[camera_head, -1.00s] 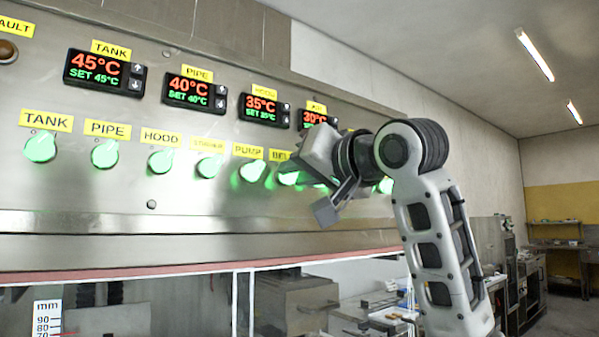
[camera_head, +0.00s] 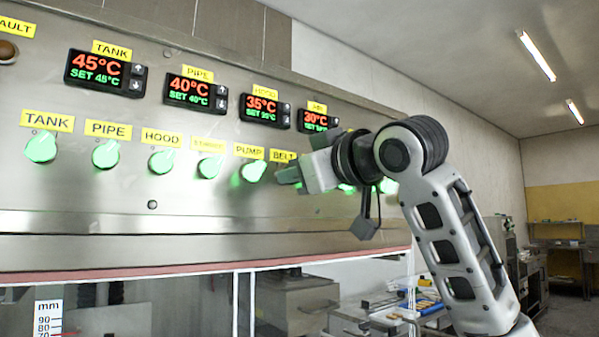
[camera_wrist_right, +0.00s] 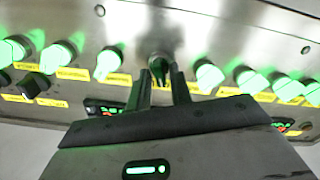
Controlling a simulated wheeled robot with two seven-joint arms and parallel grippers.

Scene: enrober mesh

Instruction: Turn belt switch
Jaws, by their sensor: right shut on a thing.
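The belt switch is a round knob below the yellow BELT label (camera_head: 283,156); in the head view my gripper hides most of it. In the right wrist view, which is upside down, the belt switch (camera_wrist_right: 159,66) looks dark and unlit between the two fingers. My right gripper (camera_head: 288,176) reaches the panel from the right and is shut on this knob; its fingers also show in the right wrist view (camera_wrist_right: 160,80). The PUMP knob (camera_head: 253,171) beside it glows green. My left gripper is not in view.
More green-lit knobs sit close on both sides, such as the STIRRER knob (camera_head: 210,167) and HOOD knob (camera_head: 161,161). Temperature displays (camera_head: 265,108) are above the row. Below are bare steel and a red-edged clear hood (camera_head: 190,267).

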